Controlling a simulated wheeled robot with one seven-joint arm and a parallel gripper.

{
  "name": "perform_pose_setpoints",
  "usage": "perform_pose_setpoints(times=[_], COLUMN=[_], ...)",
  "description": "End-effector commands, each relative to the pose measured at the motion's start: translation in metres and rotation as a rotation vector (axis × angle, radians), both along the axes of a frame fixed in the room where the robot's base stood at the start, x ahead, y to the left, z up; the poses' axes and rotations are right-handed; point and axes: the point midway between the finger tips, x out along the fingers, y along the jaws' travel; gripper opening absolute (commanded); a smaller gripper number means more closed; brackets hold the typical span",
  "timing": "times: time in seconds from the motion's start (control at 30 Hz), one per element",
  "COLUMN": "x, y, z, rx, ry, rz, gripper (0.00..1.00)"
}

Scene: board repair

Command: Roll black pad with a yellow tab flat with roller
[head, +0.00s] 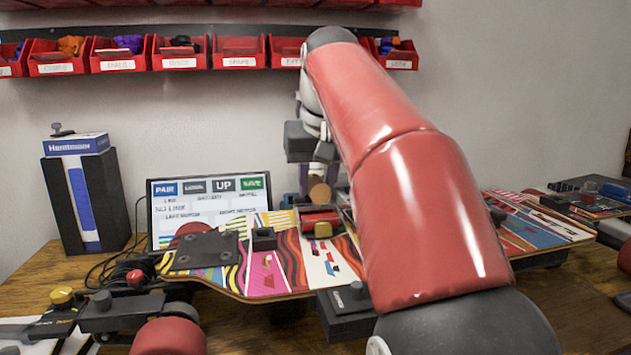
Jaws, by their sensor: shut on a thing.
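My gripper (318,180) is above the middle of a colourful striped board (285,285), pointing down. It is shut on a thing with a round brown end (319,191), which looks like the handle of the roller. A red cylinder-like part (320,216) is just below it, low over the board. I cannot tell whether it is the roller's drum or whether it touches the board. A small yellowish piece (323,230) shows in front of the red part and may be the pad's tab. The black pad itself cannot be made out clearly there.
A black plate (206,250) and a small black block (264,239) sit on the board. A screen (208,208) and a black holder (88,203) stand behind at left. Red bins (240,52) line the wall. A second board (530,225) lies at right.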

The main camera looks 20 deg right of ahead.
Motion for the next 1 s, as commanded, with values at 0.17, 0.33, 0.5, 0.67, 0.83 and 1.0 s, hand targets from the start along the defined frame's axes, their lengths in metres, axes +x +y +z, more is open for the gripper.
perform_pose_setpoints(times=[0.17, 0.33, 0.5, 0.67, 0.83, 1.0], x=[0.007, 0.019, 0.025, 0.03, 0.041, 0.052], y=[-0.002, -0.005, -0.007, -0.008, -0.01, -0.012], z=[0.001, 0.001, -0.002, -0.002, -0.003, -0.005], rx=[0.0, -0.001, -0.001, -0.001, 0.0, 0.0], ry=[0.002, 0.001, 0.0, 0.0, 0.002, 0.003], rz=[0.0, 0.0, 0.0, 0.0, -0.001, -0.001], gripper=[0.13, 0.13, 0.13, 0.13, 0.13, 0.13])
